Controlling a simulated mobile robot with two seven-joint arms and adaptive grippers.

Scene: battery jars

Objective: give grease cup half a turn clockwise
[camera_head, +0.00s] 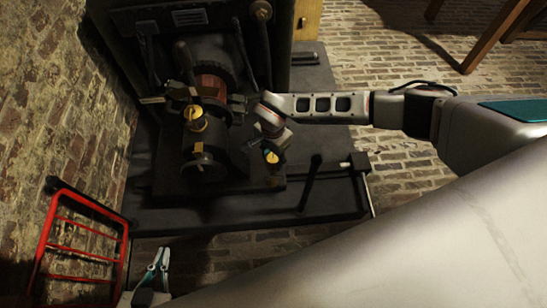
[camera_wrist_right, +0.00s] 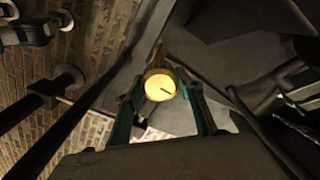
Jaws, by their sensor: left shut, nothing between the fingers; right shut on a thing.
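A brass grease cup (camera_head: 271,157) stands low at the right side of the dark machine in the head view. My right gripper (camera_head: 272,146) reaches down to it from above and is shut on it. In the right wrist view the cup's pale yellow round top (camera_wrist_right: 160,88), with a dark line on it, lies between the teal fingers. Another brass cup (camera_head: 195,119) sits on the machine's front, apart from my grippers. My left gripper (camera_head: 160,262) is shut and empty at the bottom left, away from the machine.
The dark machine (camera_head: 205,150) stands on a dark base plate (camera_head: 325,205) with upright levers. A red metal rack (camera_head: 80,248) is at the lower left, by a brick wall. Wooden furniture legs (camera_head: 495,35) are at the upper right. Brick floor is open at the right.

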